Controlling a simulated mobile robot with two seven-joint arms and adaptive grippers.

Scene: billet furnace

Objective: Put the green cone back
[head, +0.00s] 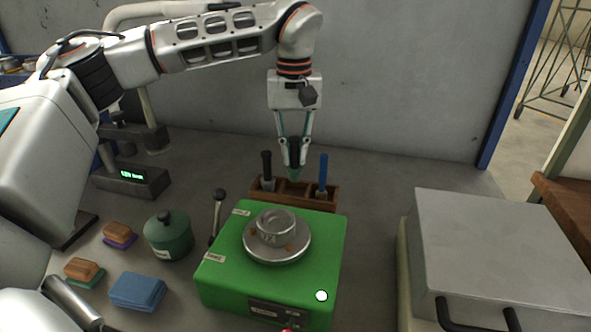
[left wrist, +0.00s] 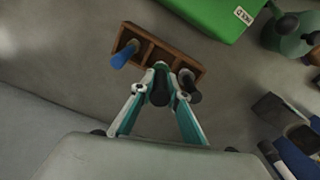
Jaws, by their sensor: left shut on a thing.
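The cone is upright or nearly so, over the middle of a wooden rack (head: 322,204). In the left wrist view the gripper (left wrist: 172,78) holds a dark handle (left wrist: 160,92) at the rack's (left wrist: 163,38) middle compartment. A black-handled tool (head: 266,166) stands in the rack's left end and a blue-handled one (head: 323,172) in its right end. I cannot tell whether the cone's tip touches the rack. My right gripper is out of view.
A green box (head: 220,262) with a metal dish and cup (head: 276,228) stands just in front of the rack. A green lidded pot (head: 168,236), brushes and a blue cloth (head: 138,291) lie left. A grey lidded box (head: 500,240) stands right. A wall rises behind.

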